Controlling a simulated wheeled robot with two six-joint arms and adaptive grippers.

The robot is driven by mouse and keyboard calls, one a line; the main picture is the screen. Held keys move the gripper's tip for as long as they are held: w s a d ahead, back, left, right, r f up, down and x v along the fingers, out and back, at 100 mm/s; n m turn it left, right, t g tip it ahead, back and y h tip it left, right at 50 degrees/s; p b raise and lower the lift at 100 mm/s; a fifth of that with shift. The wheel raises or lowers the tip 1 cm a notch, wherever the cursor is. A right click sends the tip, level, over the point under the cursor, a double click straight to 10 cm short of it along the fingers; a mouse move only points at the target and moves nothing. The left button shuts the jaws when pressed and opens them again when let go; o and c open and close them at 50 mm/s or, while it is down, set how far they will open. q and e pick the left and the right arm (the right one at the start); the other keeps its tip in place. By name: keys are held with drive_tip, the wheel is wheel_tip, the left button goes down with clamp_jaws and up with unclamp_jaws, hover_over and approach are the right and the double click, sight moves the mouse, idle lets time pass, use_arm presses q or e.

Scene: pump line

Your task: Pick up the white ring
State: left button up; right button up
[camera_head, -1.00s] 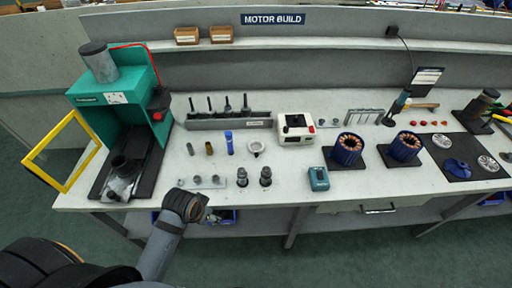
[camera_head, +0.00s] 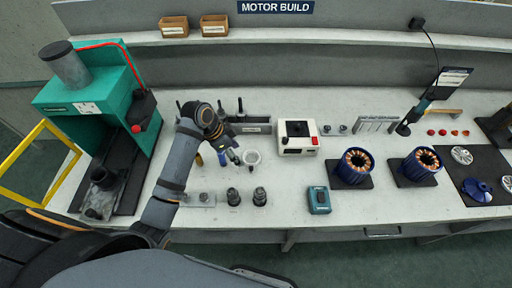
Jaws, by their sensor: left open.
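The white ring (camera_head: 252,157) lies on the light workbench, left of the white box with the red button. Its dark centre shows. My left gripper (camera_head: 234,158) is open just left of the ring, with its fingers pointing down and right toward it. I cannot tell whether a finger touches the ring. The left wrist hides part of the tool rack and the small cylinders behind it. My right gripper is not in view.
Two dark fittings (camera_head: 246,197) stand in front of the ring. The white box (camera_head: 297,138) is to its right, with a teal device (camera_head: 319,200) nearer the front. A green press (camera_head: 95,100) stands at the left. Bench between the ring and the teal device is clear.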

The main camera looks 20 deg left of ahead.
sight(249, 164)
use_arm(q)
drive_tip(key=x, duration=0.3)
drive_tip(key=s+x, duration=0.1)
drive_tip(key=shift+w+d+f+p, duration=0.15)
drive_tip(key=shift+d+f+p, duration=0.1)
drive_tip(key=shift+f+p, duration=0.1)
drive_tip(key=shift+w+d+f, duration=0.15)
drive_tip(key=shift+f, duration=0.1)
drive_tip(key=shift+w+d+f+p, duration=0.3)
drive_tip(key=shift+d+f+p, duration=0.05)
drive_tip(key=shift+f+p, duration=0.15)
drive_tip(key=x, duration=0.3)
drive_tip(key=shift+w+f, duration=0.1)
drive_tip(key=c, duration=1.1)
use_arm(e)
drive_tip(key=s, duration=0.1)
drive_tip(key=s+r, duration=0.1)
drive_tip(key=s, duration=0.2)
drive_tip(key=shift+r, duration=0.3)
